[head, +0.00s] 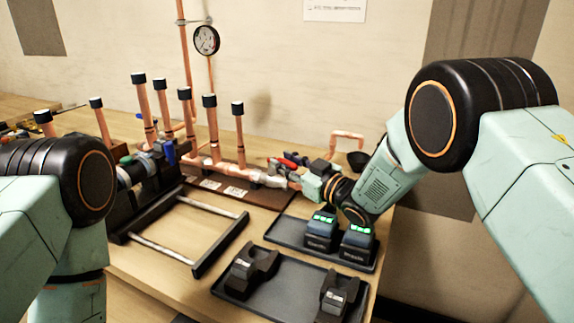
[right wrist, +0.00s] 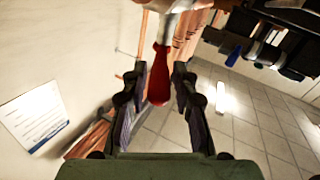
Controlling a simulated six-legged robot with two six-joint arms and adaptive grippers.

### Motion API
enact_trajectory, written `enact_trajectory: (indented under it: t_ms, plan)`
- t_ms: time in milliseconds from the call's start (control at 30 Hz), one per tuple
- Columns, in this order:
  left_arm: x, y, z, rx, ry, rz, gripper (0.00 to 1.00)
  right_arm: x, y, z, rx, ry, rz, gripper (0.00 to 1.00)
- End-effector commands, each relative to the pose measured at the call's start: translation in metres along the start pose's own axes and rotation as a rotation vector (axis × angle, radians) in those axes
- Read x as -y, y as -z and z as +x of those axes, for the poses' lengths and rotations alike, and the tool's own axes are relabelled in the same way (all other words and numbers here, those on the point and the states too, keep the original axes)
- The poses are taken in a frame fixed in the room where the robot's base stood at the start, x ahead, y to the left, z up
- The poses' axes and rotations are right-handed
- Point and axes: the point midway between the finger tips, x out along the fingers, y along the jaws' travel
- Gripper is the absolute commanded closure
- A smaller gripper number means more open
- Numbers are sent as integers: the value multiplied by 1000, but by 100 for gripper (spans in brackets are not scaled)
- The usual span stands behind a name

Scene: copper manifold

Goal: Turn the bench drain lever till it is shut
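The drain lever, a red handle (head: 291,159), sits at the right end of the copper manifold (head: 230,169). In the right wrist view the red lever (right wrist: 160,78) points down between the two fingers of my right gripper (right wrist: 160,88). These fingers are apart, with a narrow gap beside the lever. In the head view my right gripper (head: 308,170) is at the lever, its fingertips partly hidden by small overlap with the pipework.
A black frame with metal bars (head: 220,245) lies in front. Two dark trays (head: 270,304) hold tools and green-lit battery packs (head: 320,233) below my right arm.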

Motion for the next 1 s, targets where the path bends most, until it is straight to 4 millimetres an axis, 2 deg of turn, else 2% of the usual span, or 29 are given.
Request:
enact_trajectory:
  t_ms: [100,467,567,800,1000]
  plan:
    - [0,0,0,0,0,0,100,1,-2,-1,5,-1,2,60]
    - [0,0,0,0,0,0,100,2,0,0,10,-1,4,60]
    - [0,0,0,0,0,0,100,-1,13,0,9,-2,2,60]
    - [0,0,0,0,0,0,100,-12,58,0,6,-2,2,60]
    - [0,0,0,0,0,0,100,-18,85,-1,6,-2,3,60]
